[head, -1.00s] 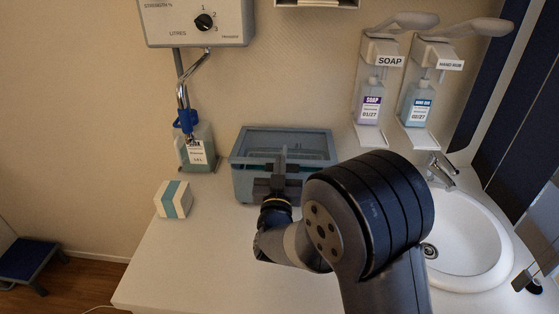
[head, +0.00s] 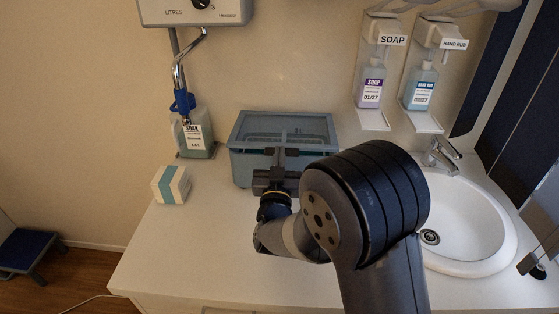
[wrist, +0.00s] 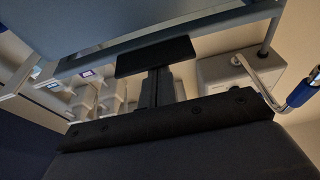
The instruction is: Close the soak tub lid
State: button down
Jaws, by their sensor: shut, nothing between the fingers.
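The soak tub (head: 240,165) is a blue-grey box at the back of the counter in the head view. Teal shows inside its grey rim, and a thin bar crosses the top. I cannot tell the lid's angle from this view. My gripper (head: 278,158) is at the tub's front side, over the near rim, and hides part of the front wall. It is shut and empty. In the wrist view my gripper (wrist: 155,75) is in front of a large blue-grey panel (wrist: 130,25) along the top; whether this is lid or tub wall is unclear.
A small white and teal box (head: 171,184) and a labelled canister (head: 194,135) stand left of the tub. A sink (head: 470,225) is at right, below the soap (head: 372,90) and hand-rub (head: 420,92) dispensers. The front left counter is clear.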

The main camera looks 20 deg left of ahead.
jog(key=shift+s+f+t+b, duration=0.1)
jog(key=shift+f+t+b, duration=0.5)
jog(key=shift+f+b, duration=1.9)
jog(key=shift+r+b, duration=0.85)
jog(key=shift+r, duration=0.1)
jog(key=shift+d+r, duration=0.1)
